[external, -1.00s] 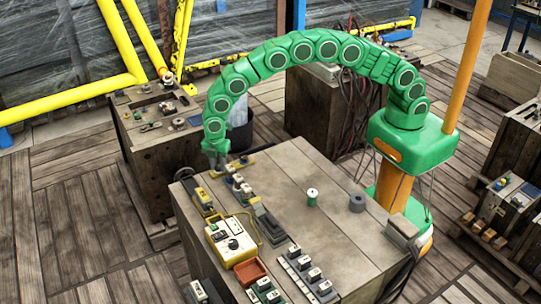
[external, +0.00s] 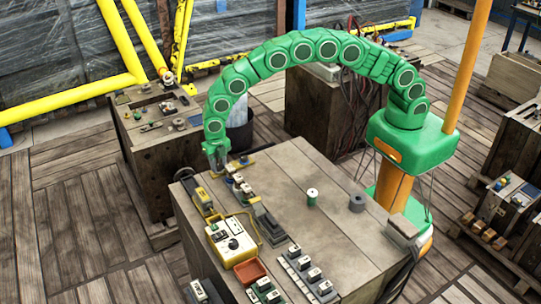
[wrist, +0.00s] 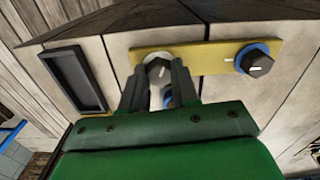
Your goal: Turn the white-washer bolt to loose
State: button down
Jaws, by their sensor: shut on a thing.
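The white-washer bolt (wrist: 158,69) has a grey hex head with a short pale mark and a pale washer. It sits at the left end of a yellow plate (wrist: 208,57) on the bench top. My gripper (wrist: 159,75) has its two dark fingers shut on the bolt head, one on each side. In the external view my gripper (external: 217,164) points down at the bench's far left corner, and the bolt is hidden there. A second bolt (wrist: 257,62), with a dark head, white mark and blue washer, sits at the plate's right end, apart from the fingers.
A dark rectangular frame (wrist: 74,80) lies left of the plate. The bench's middle is mostly clear.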

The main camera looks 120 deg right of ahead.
aim_at(218, 166)
jog(key=shift+s+f+n, duration=0.1)
jog(key=shift+n, duration=1.5)
jog(key=c, duration=0.8)
grip_release()
jog(key=shift+c, duration=0.2)
notch_tip(218, 166, up, 8)
jog(key=shift+f, duration=0.15)
